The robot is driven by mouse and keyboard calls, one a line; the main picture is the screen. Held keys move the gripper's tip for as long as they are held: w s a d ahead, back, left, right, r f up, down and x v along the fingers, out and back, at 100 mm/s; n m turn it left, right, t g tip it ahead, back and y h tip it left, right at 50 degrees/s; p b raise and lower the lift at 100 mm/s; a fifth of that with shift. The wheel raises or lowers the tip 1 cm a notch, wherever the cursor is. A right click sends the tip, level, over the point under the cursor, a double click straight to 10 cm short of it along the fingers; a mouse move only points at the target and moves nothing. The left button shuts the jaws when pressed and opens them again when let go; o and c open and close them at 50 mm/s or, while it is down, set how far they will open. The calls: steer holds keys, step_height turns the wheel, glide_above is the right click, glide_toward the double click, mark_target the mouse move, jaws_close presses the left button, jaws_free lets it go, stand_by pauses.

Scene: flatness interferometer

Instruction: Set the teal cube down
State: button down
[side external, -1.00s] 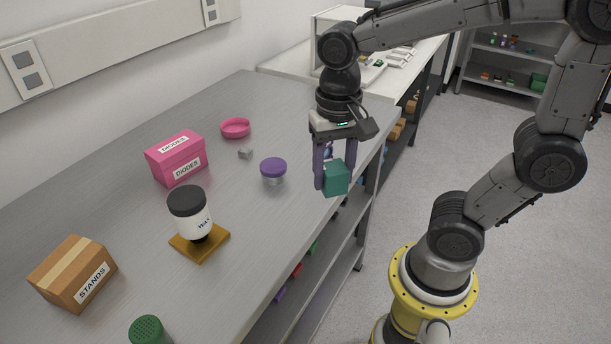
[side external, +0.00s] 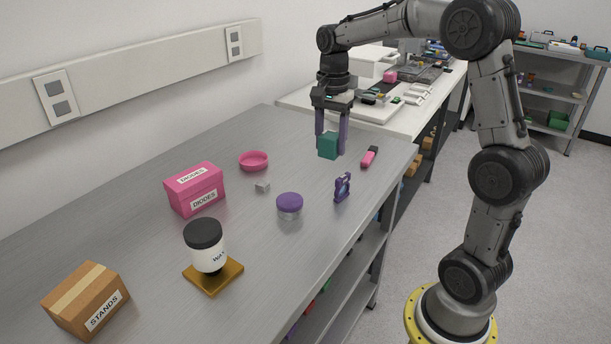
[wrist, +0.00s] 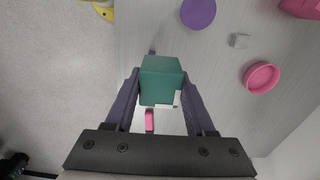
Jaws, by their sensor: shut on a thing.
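The teal cube (side external: 328,146) is held between the two purple fingers of my gripper (side external: 332,140), near the far end of the grey bench (side external: 150,225). My gripper is shut on it and points down. In the wrist view the cube (wrist: 161,80) sits between the fingertips (wrist: 160,92), with a pale patch at its lower edge. In the side view the cube is low over the bench top; I cannot tell whether its underside touches the surface.
A pink-and-black tool (side external: 369,156) lies right of the cube, and a purple-blue item (side external: 343,187) stands nearer. A pink dish (side external: 254,160), grey block (side external: 262,187), purple-lidded jar (side external: 289,206), diodes box (side external: 195,190), black-lidded jar (side external: 206,245) and stands box (side external: 87,300) occupy the bench.

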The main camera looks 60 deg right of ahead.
steer(key=shift+s+d+f+m, duration=0.15)
steer(key=shift+d+f, duration=0.15)
steer(key=shift+d, duration=0.2)
steer(key=shift+w+d+f+m, duration=0.15)
steer(key=shift+d+f, duration=0.15)
steer(key=shift+d, duration=0.2)
steer(key=w+d+f, duration=0.4)
steer(key=w, duration=0.3)
glide_above(305, 175)
steer(key=f, duration=0.2)
steer(key=s+f, duration=0.1)
steer(key=f, duration=0.1)
steer(key=shift+a+f, duration=0.1)
steer(key=shift+f, duration=0.15)
steer(key=shift+w+d+f, duration=0.25)
steer(key=shift+w+f, duration=0.3)
steer(key=shift+f, duration=1.6)
steer(key=shift+f, duration=0.1)
steer(key=shift+c, duration=1.2)
jaws_free()
steer(key=shift+f, duration=0.1)
